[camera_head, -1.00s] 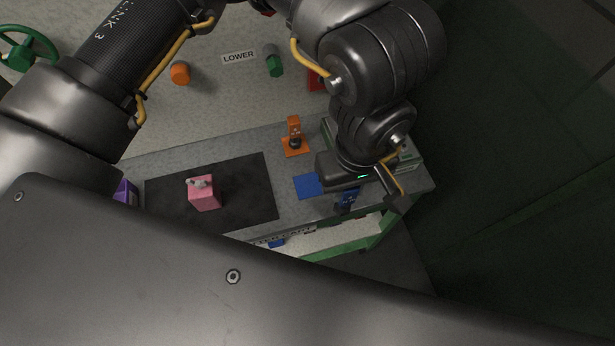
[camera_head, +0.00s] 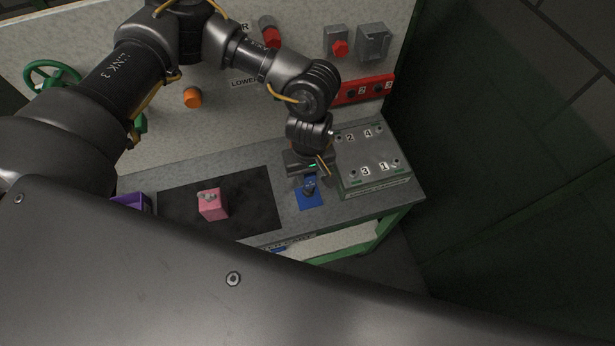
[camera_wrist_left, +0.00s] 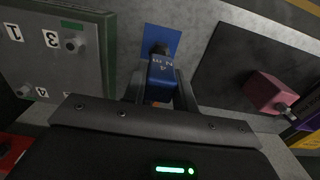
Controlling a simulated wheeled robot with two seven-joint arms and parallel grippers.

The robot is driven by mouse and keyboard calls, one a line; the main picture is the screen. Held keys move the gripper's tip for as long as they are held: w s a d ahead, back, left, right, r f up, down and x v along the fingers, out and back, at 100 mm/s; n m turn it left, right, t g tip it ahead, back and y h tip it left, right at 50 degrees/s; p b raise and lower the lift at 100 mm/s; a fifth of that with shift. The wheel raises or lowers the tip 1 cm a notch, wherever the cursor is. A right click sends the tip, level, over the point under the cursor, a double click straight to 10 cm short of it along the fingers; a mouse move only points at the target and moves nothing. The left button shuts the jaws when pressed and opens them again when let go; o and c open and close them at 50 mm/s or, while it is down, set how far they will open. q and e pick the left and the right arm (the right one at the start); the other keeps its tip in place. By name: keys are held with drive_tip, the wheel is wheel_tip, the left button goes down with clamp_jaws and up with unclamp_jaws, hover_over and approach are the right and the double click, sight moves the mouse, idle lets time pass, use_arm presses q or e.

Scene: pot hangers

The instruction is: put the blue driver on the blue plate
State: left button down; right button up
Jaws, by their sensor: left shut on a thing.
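My left gripper (camera_head: 309,179) is shut on the blue driver (camera_head: 309,187), which points down in front of the fingers. The driver's blue body, marked "4 N m", also shows in the left wrist view (camera_wrist_left: 162,71) between the two fingers. The blue plate (camera_head: 312,202) lies flat on the bench, and it also shows in the left wrist view (camera_wrist_left: 154,33). The driver's dark tip end overlaps the plate in both views. I cannot tell whether it touches the plate. My right gripper is out of view.
A numbered fixture box (camera_head: 372,158) is close on the right. The panel wall with knobs rises behind.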

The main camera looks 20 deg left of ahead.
use_arm(q)
wheel_tip(320, 180, down, 3)
drive_tip(key=shift+r+p, duration=0.1)
drive_tip(key=shift+p, duration=0.2)
drive_tip(key=shift+f+b, duration=0.3)
drive_tip(key=shift+b, duration=0.05)
drive_tip(key=c, duration=1.1)
unclamp_jaws()
drive_tip(key=shift+r, duration=0.15)
